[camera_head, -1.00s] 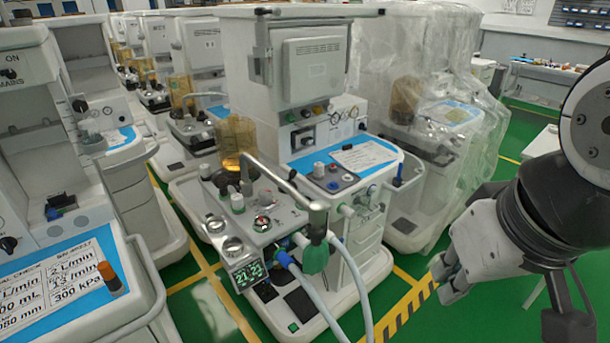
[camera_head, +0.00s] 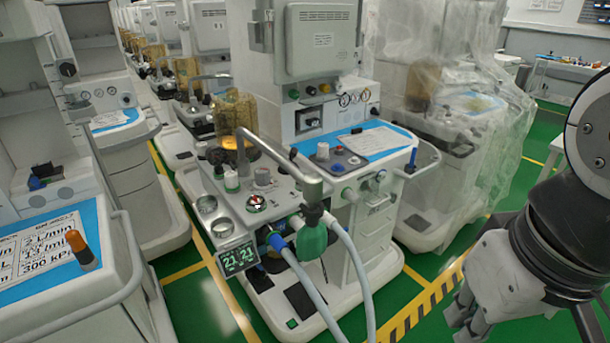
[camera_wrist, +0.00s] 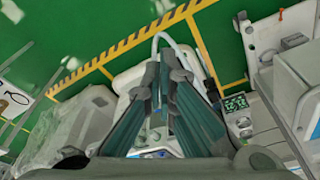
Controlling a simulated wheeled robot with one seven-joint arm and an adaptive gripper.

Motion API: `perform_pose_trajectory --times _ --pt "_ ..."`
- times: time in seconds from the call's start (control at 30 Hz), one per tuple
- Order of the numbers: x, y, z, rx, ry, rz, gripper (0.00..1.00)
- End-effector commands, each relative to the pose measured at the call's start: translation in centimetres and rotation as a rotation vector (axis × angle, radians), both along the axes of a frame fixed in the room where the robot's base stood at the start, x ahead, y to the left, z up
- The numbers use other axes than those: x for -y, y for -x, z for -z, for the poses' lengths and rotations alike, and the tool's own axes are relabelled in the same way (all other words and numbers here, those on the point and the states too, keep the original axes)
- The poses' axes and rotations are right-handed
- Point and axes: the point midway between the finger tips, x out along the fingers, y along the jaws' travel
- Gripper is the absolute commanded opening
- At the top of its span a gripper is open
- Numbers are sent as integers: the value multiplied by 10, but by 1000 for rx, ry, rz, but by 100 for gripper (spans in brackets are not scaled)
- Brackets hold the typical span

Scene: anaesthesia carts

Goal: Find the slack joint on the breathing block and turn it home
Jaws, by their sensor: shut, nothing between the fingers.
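The breathing block (camera_head: 250,205) sticks out from the front left of the middle anaesthesia cart (camera_head: 345,190). I cannot tell from these views which joint is slack. My gripper (camera_head: 466,325) is at the lower right, well apart from the block, shut and empty. In the wrist view my gripper's fingers (camera_wrist: 165,80) point toward the cart and hose.
Another cart (camera_head: 60,240) with an orange-capped item stands at the left. A plastic-wrapped cart (camera_head: 450,120) stands at the right. Green floor with yellow and striped lines (camera_head: 430,295) is free between the middle cart and my arm. More carts recede behind.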

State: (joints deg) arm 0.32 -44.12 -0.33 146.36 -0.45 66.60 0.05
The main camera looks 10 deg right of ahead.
Motion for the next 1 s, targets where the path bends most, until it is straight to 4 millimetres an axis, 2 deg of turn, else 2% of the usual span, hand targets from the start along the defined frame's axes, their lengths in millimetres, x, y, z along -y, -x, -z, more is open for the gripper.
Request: perform_pose_trajectory --times 0.03,0.1,0.3,1.0 --pt "0 -2 20 -17 0 1 0" --pt "0 0 33 -39 -1 2 0" --pt "0 4 54 -80 -1 4 0" --pt "0 6 55 -88 -2 4 0"
